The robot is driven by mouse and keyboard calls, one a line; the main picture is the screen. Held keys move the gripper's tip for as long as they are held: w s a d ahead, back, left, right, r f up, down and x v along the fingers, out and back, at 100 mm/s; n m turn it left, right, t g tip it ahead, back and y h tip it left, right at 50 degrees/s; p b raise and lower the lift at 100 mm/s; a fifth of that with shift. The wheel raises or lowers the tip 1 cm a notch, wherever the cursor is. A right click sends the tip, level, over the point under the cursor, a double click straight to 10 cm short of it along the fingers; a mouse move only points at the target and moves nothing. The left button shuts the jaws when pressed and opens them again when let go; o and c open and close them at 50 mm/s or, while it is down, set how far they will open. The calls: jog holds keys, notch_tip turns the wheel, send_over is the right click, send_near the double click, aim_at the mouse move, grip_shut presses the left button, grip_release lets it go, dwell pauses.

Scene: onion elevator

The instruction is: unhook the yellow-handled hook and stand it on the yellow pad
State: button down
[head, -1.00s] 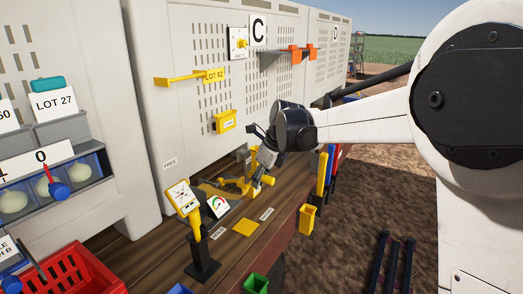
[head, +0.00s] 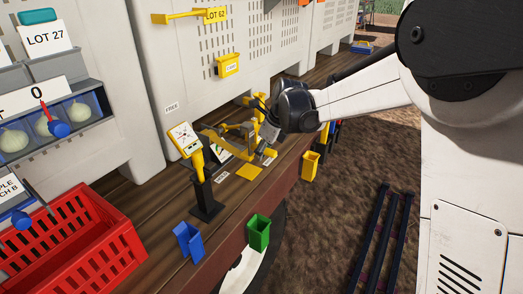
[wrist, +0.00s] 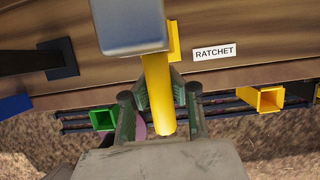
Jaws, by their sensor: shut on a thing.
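My gripper (wrist: 160,105) is shut on a yellow handle (wrist: 158,85), which stands out between its fingers in the wrist view. A grey-blue block (wrist: 128,22) sits at the handle's far end and covers part of the view. The yellow pad (wrist: 174,40) shows only as a strip beside the handle there, beyond it. In the head view the pad (head: 249,172) lies bare on the wooden deck. My gripper (head: 264,122) is above and behind it, among yellow and grey parts (head: 230,146). I cannot tell there which parts belong to the held hook. The hook's tip is hidden.
A gauge on a yellow neck and black post (head: 205,200) stands left of the pad. Blue (head: 188,242), green (head: 258,232) and yellow (head: 310,166) bins hang along the deck edge. A red crate (head: 65,245) is at lower left.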

jog(key=shift+f+b, duration=1.15)
jog(key=shift+f, duration=1.7)
jog(key=c, duration=1.8)
grip_release()
jog(key=shift+o, duration=0.2)
